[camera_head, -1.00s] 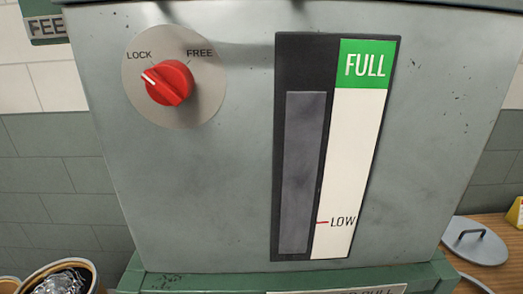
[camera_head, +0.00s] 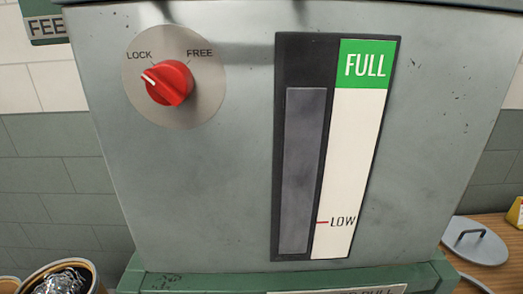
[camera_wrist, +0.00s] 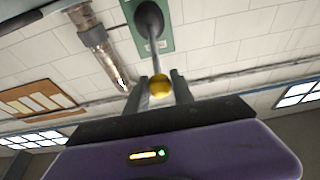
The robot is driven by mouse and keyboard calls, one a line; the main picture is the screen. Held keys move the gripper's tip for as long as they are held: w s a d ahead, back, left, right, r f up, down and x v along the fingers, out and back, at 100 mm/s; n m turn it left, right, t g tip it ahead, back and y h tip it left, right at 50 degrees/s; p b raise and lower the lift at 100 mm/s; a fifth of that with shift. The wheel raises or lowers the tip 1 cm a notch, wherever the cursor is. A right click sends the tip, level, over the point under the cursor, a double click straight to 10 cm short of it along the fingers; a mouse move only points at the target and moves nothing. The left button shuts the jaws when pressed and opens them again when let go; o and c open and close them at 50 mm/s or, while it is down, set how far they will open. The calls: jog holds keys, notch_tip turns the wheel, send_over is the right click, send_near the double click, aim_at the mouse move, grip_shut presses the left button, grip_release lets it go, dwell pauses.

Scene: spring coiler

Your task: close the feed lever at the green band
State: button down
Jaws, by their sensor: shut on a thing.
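In the wrist view my gripper (camera_wrist: 161,82) is shut on the yellow ball knob (camera_wrist: 159,88) of the feed lever (camera_wrist: 154,52). The lever's thin rod runs to a dark round mount on a green plate (camera_wrist: 167,30). In the head view the gauge (camera_head: 281,60) has a dark grey level column (camera_head: 303,170). Its top stands about level with the lower edge of the green FULL band (camera_head: 366,64), far above the red LOW mark (camera_head: 322,222). The gripper and lever are outside the head view.
A red knob (camera_head: 169,82) on the grey machine front (camera_head: 200,190) points to LOCK. An open container (camera_head: 62,278) with shiny metal contents is at lower left. A grey lid with a handle (camera_head: 475,242) lies on the wooden surface at right. A metal pipe (camera_wrist: 108,58) shows in the wrist view.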

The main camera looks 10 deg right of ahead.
notch_tip(320, 180, down, 11)
jog(key=b, duration=0.8)
jog(key=shift+r, duration=0.2)
jog(key=c, duration=1)
grip_release()
jog(key=shift+r, duration=0.1)
jog(key=shift+s, duration=0.1)
jog(key=s+r, duration=0.1)
jog(key=s, duration=0.7)
jog(key=shift+a, duration=0.3)
